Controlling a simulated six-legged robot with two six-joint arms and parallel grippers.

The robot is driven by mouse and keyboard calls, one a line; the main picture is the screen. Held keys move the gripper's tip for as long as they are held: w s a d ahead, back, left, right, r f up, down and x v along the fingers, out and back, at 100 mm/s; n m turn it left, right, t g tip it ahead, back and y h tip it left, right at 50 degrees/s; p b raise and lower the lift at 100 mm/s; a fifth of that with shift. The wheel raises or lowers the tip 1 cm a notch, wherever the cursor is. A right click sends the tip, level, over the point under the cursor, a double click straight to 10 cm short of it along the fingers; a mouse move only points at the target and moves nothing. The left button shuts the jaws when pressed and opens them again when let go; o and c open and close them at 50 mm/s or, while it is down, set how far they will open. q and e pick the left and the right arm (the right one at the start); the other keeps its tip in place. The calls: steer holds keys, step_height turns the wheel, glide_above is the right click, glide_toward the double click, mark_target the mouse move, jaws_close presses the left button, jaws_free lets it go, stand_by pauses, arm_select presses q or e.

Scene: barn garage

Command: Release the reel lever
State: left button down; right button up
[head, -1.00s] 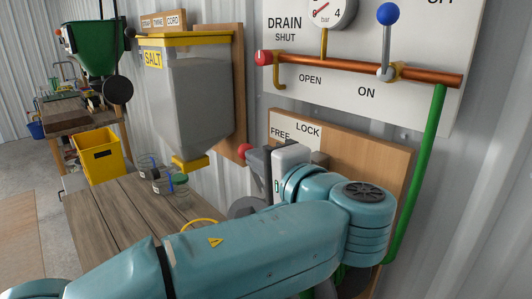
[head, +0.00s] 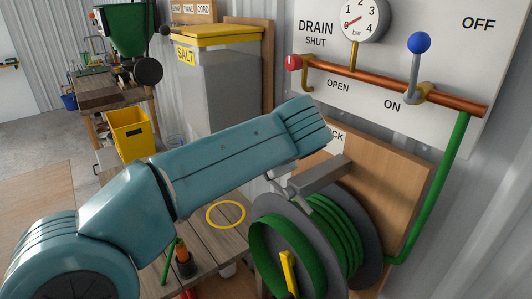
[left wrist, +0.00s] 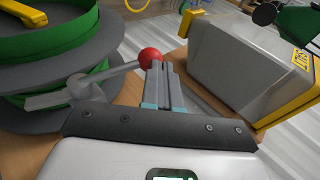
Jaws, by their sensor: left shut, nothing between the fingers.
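The hose reel (head: 260,215) with green hose (head: 335,235) is mounted at the wooden backboard (head: 372,190). Its lever shows in the left wrist view as a pale rod (left wrist: 115,70) with a red ball knob (left wrist: 150,57), running from a round grey hub. In the head view my left arm hides the knob and most of the LOCK label (head: 338,136); FREE is hidden. My left gripper (left wrist: 160,72) is shut and empty, its fingertips right at the red knob; I cannot tell whether they touch. My right gripper is not in view.
Above is a copper pipe (head: 390,83) with a blue-knobbed valve (head: 418,42). A plank table (head: 235,243) with a yellow ring (head: 226,214) lies below my arm. A yellow bin (head: 130,132) stands farther back.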

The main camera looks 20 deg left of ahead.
arm_select(q)
steer(key=shift+x, duration=0.8)
steer(key=shift+w+a+f+b, duration=0.15)
steer(key=shift+a+f+b, duration=0.3)
steer(key=shift+f, duration=0.35)
steer(key=shift+a, duration=0.1)
